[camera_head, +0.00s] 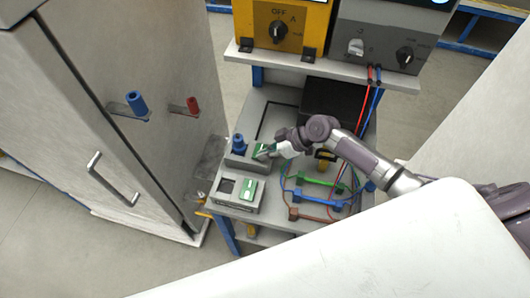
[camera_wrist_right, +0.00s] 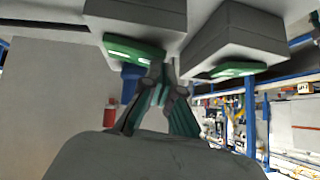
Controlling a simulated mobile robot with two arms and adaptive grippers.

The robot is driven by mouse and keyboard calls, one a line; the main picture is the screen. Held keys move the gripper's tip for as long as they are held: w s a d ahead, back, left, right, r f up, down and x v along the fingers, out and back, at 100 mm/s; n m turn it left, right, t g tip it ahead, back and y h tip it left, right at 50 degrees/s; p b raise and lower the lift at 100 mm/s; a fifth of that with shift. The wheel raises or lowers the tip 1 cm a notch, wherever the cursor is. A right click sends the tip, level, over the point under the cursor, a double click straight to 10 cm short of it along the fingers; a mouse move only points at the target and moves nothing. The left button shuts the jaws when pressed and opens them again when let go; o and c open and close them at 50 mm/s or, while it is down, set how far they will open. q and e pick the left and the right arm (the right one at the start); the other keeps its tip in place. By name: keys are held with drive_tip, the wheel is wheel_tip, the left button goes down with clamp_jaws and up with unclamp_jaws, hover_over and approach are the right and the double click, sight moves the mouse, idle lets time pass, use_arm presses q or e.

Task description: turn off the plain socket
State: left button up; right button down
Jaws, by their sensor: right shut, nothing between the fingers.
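Two grey socket boxes stand on the bench. The back box (camera_head: 236,165) bears a blue plug (camera_head: 239,144) and a green rocker switch (camera_head: 260,150). The front box (camera_head: 232,208) has an empty dark hole and a green-and-white switch (camera_head: 248,190). My right gripper (camera_head: 266,154) is shut and empty, its tips at the back box's switch. In the right wrist view, which looks upside down, the fingertips (camera_wrist_right: 166,74) are beside the edge of that green switch (camera_wrist_right: 134,50); I cannot tell whether they touch. The other switch (camera_wrist_right: 234,70) is to the right. My left gripper is out of view.
Coloured cables and terminals (camera_head: 320,190) lie right of the boxes, beneath my right arm. A yellow meter (camera_head: 285,25) and a grey meter (camera_head: 385,35) stand on the shelf behind. A grey cabinet (camera_head: 110,120) with a handle is close on the left.

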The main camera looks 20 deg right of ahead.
drive_tip(key=shift+s+f+b, duration=0.1)
drive_tip(key=shift+f+b, duration=0.45)
drive_tip(key=shift+b, duration=0.15)
drive_tip(key=shift+s+r, duration=0.1)
drive_tip(key=shift+r, duration=0.15)
drive_tip(key=shift+a, duration=0.1)
drive_tip(key=shift+r, duration=0.1)
drive_tip(key=shift+r+p, duration=0.7)
